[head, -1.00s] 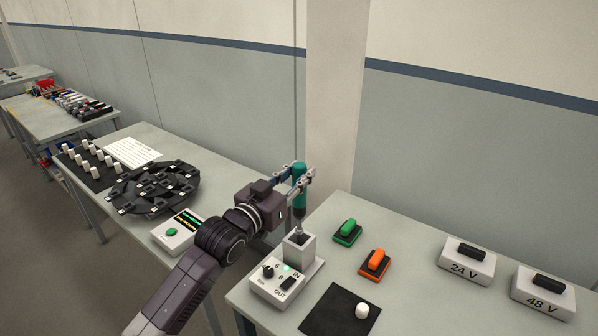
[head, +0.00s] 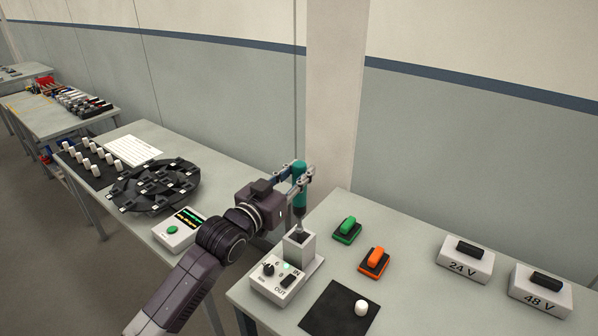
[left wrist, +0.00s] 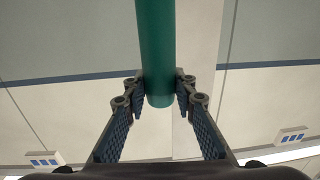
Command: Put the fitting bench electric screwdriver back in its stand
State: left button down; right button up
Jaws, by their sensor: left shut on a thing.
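The electric screwdriver (head: 299,191) is teal with a dark lower part and stands upright. My left gripper (head: 301,175) is shut on its teal body near the top. In the left wrist view the teal body (left wrist: 156,50) runs between the two finger pads, which touch it on both sides. The stand (head: 299,249) is a grey square holder directly below the screwdriver. The screwdriver's thin lower end is at the stand's dark opening; I cannot tell how deep it sits. My right gripper is not in view.
A control box (head: 273,276) with a knob and IN/OUT marks adjoins the stand. Green (head: 347,230) and orange (head: 374,262) switches sit to the right, with the 24 V (head: 465,262) and 48 V (head: 541,292) blocks beyond. A black mat (head: 335,312) with a white cylinder lies in front.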

aim_at(296, 214)
pick_arm(q)
jog(key=shift+f+b, duration=3.8)
jog(key=shift+f, duration=2.1)
jog(key=c, duration=1.6)
grip_release()
jog(key=shift+o, duration=0.4)
jog(key=shift+f, duration=0.15)
jog(key=shift+s, duration=0.1)
jog(key=v, duration=1.2)
